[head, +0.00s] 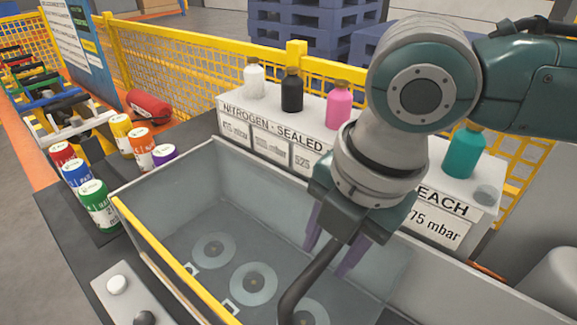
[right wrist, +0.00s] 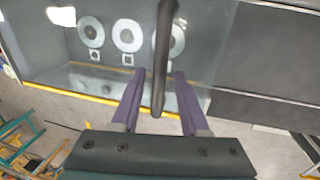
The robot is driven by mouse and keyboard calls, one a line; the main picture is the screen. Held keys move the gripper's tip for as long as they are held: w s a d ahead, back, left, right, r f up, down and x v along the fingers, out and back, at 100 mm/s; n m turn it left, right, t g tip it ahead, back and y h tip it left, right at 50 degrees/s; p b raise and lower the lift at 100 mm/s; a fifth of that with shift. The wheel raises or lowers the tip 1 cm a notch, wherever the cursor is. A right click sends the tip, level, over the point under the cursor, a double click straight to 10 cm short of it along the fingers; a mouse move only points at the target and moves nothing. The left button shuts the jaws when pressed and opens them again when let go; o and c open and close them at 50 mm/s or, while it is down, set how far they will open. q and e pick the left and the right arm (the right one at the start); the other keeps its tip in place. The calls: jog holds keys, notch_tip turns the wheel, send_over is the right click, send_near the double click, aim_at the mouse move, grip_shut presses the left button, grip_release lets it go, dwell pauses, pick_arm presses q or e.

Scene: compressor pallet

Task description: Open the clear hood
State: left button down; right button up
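The clear hood (head: 235,180) is a see-through cover over a grey bay, and round discs show through it. It also shows in the right wrist view (right wrist: 205,45). It looks closed, but its clear panes are hard to make out. A dark curved bar (head: 296,291), apparently its handle, runs under my right gripper (head: 325,262). In the right wrist view, the bar (right wrist: 164,45) passes between the purple fingers of my right gripper (right wrist: 160,75), with gaps visible on both sides. The fingers are open. My left gripper is not in view.
A yellow strip (head: 170,258) edges the bay's front. Colored cans (head: 97,205) stand left. Bottles stand on the labelled white block (head: 270,115) behind the bay, close to my right arm. A yellow mesh fence (head: 180,62) runs behind.

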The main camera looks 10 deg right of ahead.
grip_shut()
dwell(1.2)
